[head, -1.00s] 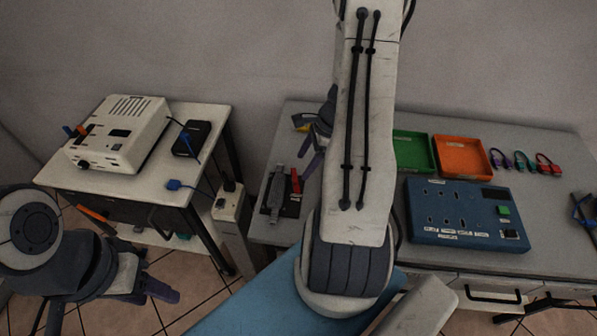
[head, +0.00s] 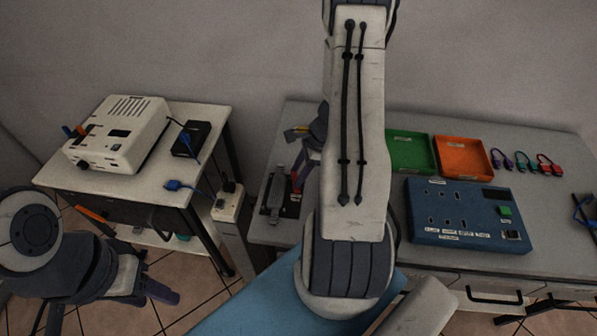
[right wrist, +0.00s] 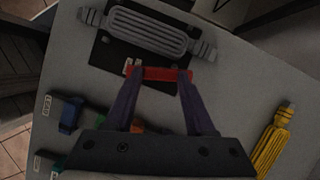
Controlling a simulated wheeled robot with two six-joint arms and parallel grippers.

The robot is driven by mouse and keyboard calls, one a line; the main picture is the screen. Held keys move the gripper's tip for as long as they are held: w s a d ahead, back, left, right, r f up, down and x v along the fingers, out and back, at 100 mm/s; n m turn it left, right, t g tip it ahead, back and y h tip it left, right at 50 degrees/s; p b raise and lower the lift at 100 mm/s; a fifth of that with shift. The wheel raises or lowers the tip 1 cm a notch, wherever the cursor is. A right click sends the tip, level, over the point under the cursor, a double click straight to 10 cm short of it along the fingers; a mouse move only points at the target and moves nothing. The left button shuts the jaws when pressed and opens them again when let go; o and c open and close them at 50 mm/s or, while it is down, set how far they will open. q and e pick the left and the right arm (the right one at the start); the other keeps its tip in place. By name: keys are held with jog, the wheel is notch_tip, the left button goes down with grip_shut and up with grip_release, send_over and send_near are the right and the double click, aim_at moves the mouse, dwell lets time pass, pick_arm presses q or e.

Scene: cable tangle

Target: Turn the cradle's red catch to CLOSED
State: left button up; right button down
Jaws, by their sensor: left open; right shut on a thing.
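The cradle (head: 268,211) is a black base with a grey ribbed piece lying in it, at the left end of the long table. It also shows at the top of the right wrist view (right wrist: 104,52). The red catch (right wrist: 158,74) is a short red bar along the cradle's edge, with a small pale label by its left end. My right gripper (head: 299,182) is shut on the red catch, one purple finger near each end of the bar. My left gripper (head: 160,291) is open and empty, low at the left, away from the cradle.
Green (head: 409,153) and orange (head: 463,157) trays and a blue socket panel (head: 468,218) stand to the right. A yellow ribbed thing (right wrist: 272,145) lies beside my right gripper. A white power strip (head: 228,207) stands left of the table. My right arm hides the table's middle.

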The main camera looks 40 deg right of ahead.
jog(key=shift+w+r+n+g+y+p, duration=0.15)
jog(key=shift+n+g+y+p, duration=0.25)
jog(key=shift+n+p, duration=0.6)
jog(key=n, duration=0.2)
jog(key=n+g, duration=0.1)
jog(key=n, duration=0.1)
jog(key=shift+w+d+g+p, duration=0.1)
jog(key=shift+w+g+p, duration=0.05)
jog(key=shift+g+p, duration=0.15)
jog(key=n, duration=0.1)
jog(key=n+g, duration=0.1)
jog(key=n, duration=0.1)
jog(key=shift+w+n, duration=0.2)
jog(key=shift+n, duration=0.1)
jog(key=shift+w+n+g+h, duration=0.1)
jog(key=shift+n+g+h, duration=0.3)
jog(key=shift+n, duration=0.85)
jog(key=shift+w+n+g+h, duration=0.15)
jog(key=shift+n+g, duration=0.45)
jog(key=shift+n, duration=0.65)
jog(key=shift+s, duration=0.1)
jog(key=shift+c, duration=1.2)
grip_release()
